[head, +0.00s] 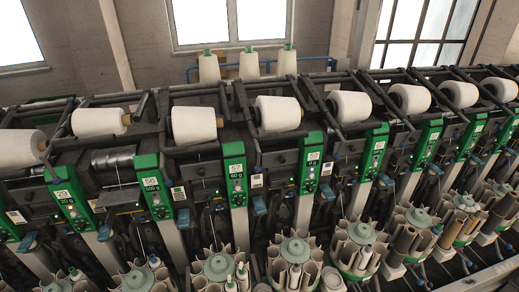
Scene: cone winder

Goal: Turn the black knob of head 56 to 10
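The green panel of head 56 (151,186) stands left of the middle in the head view, with a white number label at its top and a "500 g" label below. A small dark knob (156,199) shows on the panel under the labels. Its pointer and scale are too small to read. Neither of my grippers is in view.
Similar green panels stand on both sides, including one marked 57 (236,175) to the right. White yarn cones (194,124) sit above the panels. Round bobbin magazines (218,268) stick out in front, below the panels.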

